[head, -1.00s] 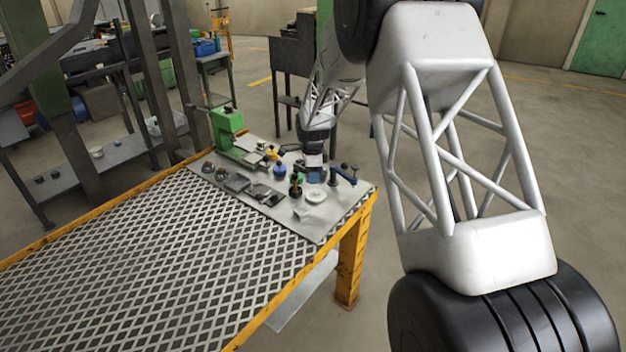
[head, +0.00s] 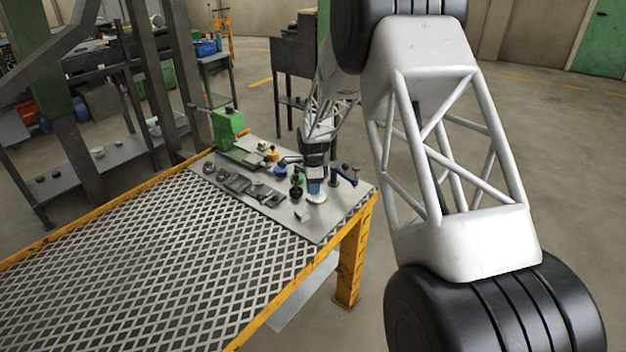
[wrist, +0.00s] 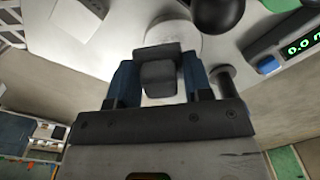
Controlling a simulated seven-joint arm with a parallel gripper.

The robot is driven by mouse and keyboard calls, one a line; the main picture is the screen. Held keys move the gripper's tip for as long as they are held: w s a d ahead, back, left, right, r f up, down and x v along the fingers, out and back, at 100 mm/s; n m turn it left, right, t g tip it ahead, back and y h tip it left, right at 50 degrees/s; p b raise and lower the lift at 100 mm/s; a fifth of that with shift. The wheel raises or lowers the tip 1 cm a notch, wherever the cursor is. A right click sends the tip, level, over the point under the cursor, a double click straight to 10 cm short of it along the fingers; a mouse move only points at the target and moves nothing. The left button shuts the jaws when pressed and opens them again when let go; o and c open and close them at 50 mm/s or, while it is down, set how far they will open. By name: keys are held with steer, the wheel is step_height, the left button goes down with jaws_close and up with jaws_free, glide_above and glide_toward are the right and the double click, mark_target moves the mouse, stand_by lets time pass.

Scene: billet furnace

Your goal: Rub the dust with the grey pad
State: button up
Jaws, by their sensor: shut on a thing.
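My gripper (wrist: 157,82) has blue fingers shut on the grey pad (wrist: 160,80), a small dark-grey block, in the wrist view. In the head view my gripper (head: 314,188) is low over a round white disc (head: 317,198) on the bench plate. The disc shows behind the pad in the wrist view (wrist: 175,38), partly hidden by it. I cannot tell whether the pad touches the disc. No dust can be made out on the disc's visible part.
A small white block (head: 302,215) stands near the disc. A dark round knob (wrist: 218,12) and a device with a green digital display (wrist: 300,46) are close by. A green machine (head: 228,125) and several small tools crowd the plate (head: 322,230). The mesh top (head: 150,260) is clear.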

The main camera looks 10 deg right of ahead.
mark_target(313, 198)
step_height(313, 198, down, 4)
steer(key=shift+r, duration=0.15)
steer(key=shift+w+d+r, duration=0.35)
steer(key=shift+w+d, duration=0.1)
steer(key=shift+d, duration=0.1)
steer(key=shift+c, duration=0.4)
steer(key=shift+w+d+f, duration=0.35)
steer(key=shift+w+f, duration=0.1)
steer(key=shift+w+d, duration=0.2)
steer(key=shift+w, duration=0.05)
steer(key=shift+w+d+f, duration=0.15)
steer(key=shift+d, duration=0.05)
steer(key=shift+w+d, duration=0.1)
steer(key=shift+d, duration=0.05)
steer(key=shift+s+a, duration=0.2)
steer(key=shift+a, duration=0.1)
steer(key=shift+s+a+r, duration=0.15)
steer(key=shift+s+r, duration=0.05)
steer(key=shift+r, duration=0.15)
steer(key=shift+s+a+f, duration=0.15)
steer(key=shift+s+a, duration=0.45)
steer(key=shift+s, duration=0.05)
steer(key=shift+s+a, duration=0.4)
steer(key=shift+a, duration=0.05)
steer(key=shift+r, duration=3.95)
